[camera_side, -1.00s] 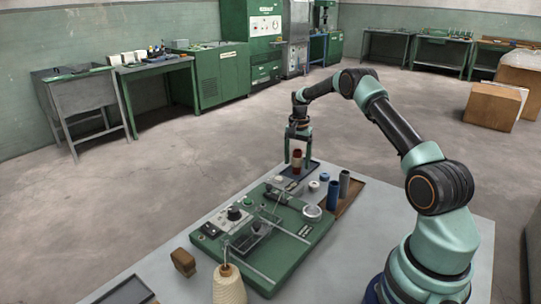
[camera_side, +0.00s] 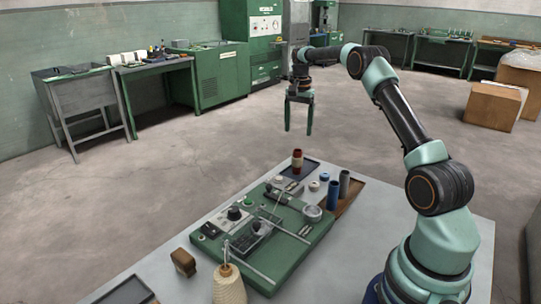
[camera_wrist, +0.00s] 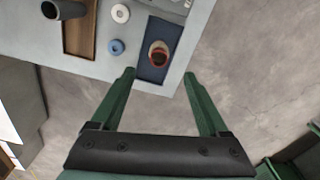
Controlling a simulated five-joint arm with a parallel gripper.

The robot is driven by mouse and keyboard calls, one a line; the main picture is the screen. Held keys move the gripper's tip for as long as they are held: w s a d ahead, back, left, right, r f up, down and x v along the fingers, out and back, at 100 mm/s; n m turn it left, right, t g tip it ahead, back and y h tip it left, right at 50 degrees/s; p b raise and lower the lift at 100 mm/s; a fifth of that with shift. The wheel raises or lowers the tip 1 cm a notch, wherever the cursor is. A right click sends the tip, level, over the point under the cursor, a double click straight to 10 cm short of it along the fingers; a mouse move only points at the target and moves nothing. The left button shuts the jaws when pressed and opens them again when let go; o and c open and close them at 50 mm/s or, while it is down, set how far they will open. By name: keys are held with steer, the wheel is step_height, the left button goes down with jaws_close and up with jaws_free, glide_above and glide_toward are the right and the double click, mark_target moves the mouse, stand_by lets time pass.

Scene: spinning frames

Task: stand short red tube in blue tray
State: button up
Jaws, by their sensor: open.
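The short red tube (camera_side: 297,161) stands upright in the blue tray (camera_side: 313,168) at the far end of the table. In the wrist view the red tube (camera_wrist: 158,54) is seen from above, inside the blue tray (camera_wrist: 152,75), with a pale band or winding beside its red rim. My gripper (camera_side: 298,132) is open and empty, raised above and apart from the tube. In the wrist view the green fingers of my gripper (camera_wrist: 159,74) are spread wide with nothing between them.
Small white and blue rings (camera_wrist: 117,46) lie near the blue tray. A green machine (camera_side: 268,240) fills the table's middle. A thread cone (camera_side: 229,284) stands in front.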

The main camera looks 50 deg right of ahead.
steer(key=s+a+r+n+t, duration=0.1)
steer(key=s+a+r+n, duration=0.1)
steer(key=a+r+n, duration=0.5)
steer(key=s+a+r+t, duration=0.2)
steer(key=a+r, duration=0.3)
steer(key=a, duration=0.6)
steer(key=s+a+f+n+t, duration=0.2)
steer(key=s+a+n, duration=0.6)
steer(key=s+a, duration=0.5)
steer(key=shift+s+f+n+t, duration=0.25)
steer(key=shift+s+n+t, duration=0.05)
steer(key=shift+s, duration=0.25)
